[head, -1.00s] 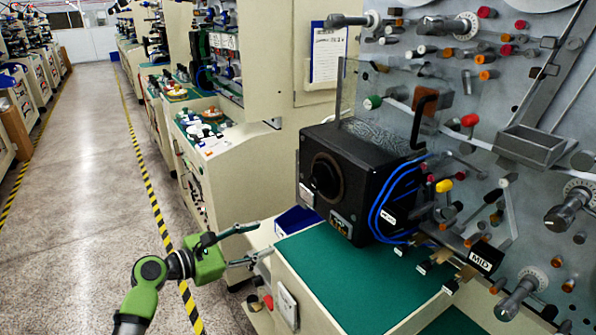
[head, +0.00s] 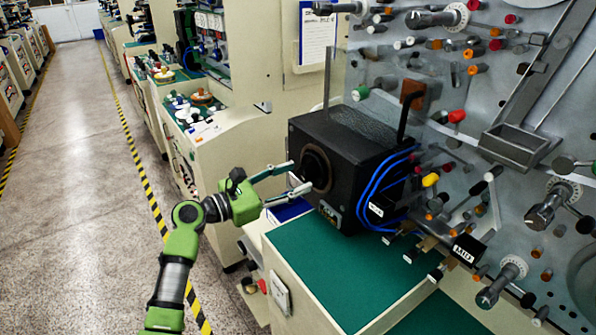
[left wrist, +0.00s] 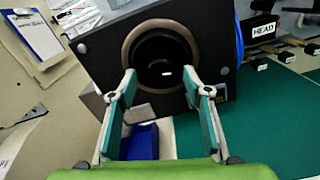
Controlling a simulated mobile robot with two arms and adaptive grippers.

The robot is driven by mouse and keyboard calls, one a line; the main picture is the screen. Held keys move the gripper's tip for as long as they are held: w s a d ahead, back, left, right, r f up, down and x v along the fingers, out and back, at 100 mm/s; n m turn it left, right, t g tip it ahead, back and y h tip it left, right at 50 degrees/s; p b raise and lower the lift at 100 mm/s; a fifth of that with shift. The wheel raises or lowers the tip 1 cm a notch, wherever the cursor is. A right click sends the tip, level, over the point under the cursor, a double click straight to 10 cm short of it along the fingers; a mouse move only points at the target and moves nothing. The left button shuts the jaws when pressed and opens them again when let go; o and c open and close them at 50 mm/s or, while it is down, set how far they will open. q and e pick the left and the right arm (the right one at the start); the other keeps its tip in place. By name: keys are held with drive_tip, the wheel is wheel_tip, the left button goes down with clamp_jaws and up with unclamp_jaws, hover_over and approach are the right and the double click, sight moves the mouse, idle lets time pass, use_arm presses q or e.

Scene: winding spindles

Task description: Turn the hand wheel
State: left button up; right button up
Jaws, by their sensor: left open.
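The hand wheel (head: 318,165) is a dark round wheel on the left-facing side of the black box (head: 356,165). In the left wrist view the wheel (left wrist: 163,50) shows a brown outer ring around a black hollow hub, with a small bright spot inside. My left gripper (head: 302,175) is open and empty, its two fingers pointing at the wheel. In the left wrist view its fingertips (left wrist: 160,73) stand on either side of the lower hub. I cannot tell whether they touch the wheel. My right gripper is in neither view.
The box stands on a green-topped bench (head: 310,260). A blue bin (head: 288,209) sits below the gripper. Blue cables (head: 368,195) curve along the box's right side. A grey panel with spindles (head: 470,100) rises behind. The aisle floor (head: 85,200) at left is clear.

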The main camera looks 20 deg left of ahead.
use_arm(q)
drive_tip(key=shift+x, duration=0.9)
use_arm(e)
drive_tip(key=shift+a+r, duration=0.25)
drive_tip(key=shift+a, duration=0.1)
use_arm(q)
drive_tip(key=shift+c, duration=0.3)
drive_tip(key=c, duration=1)
drive_tip(key=shift+c, duration=0.2)
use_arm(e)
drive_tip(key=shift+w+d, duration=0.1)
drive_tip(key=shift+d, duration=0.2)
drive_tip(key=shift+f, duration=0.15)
